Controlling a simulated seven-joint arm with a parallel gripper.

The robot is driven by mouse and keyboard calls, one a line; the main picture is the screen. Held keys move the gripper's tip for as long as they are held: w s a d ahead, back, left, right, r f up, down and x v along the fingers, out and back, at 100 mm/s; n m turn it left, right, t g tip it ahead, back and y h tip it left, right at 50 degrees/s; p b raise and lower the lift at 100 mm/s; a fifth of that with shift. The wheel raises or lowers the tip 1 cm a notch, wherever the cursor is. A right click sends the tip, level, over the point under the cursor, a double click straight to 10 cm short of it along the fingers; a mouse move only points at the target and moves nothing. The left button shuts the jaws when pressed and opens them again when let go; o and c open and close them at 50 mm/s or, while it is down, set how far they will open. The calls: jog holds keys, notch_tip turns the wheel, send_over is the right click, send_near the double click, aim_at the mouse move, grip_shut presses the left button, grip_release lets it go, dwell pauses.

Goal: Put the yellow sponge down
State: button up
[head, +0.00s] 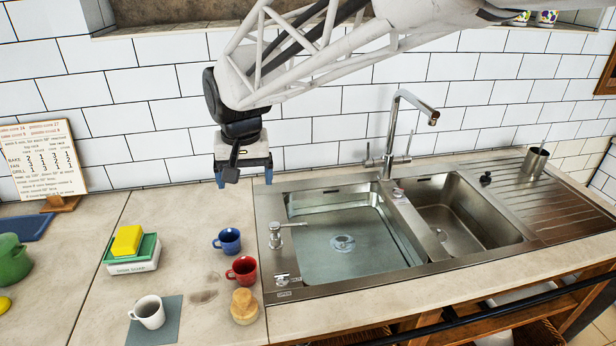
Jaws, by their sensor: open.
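The yellow sponge (127,240) rests on top of a green sponge or pad (146,248), which lies on a white soap box (134,264) on the counter left of the sink. My gripper (244,179) is open and empty, pointing down above the back of the counter, near the tiled wall. It is to the right of the yellow sponge and higher, well apart from it. Two blue fingertips show at its lower end.
A blue mug (228,240), a red mug (242,270) and a small wooden-coloured jar (244,307) stand between sponge and sink (300,292). A white mug (149,312) stands on a grey mat (165,330) in front. A tall tap (393,125) rises behind the sink.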

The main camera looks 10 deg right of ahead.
jog(key=s+d+f, duration=0.2)
jog(key=s+d, duration=0.7)
jog(key=s, duration=0.2)
jog(key=s+d+f+t, duration=0.1)
jog(key=s+d, duration=0.9)
jog(key=s, duration=0.1)
jog(key=shift+s+f+h, duration=0.2)
jog(key=shift+f+h, duration=0.1)
jog(key=shift+f, duration=0.05)
jog(key=shift+o, duration=1.3)
jog(key=shift+w+a, duration=0.1)
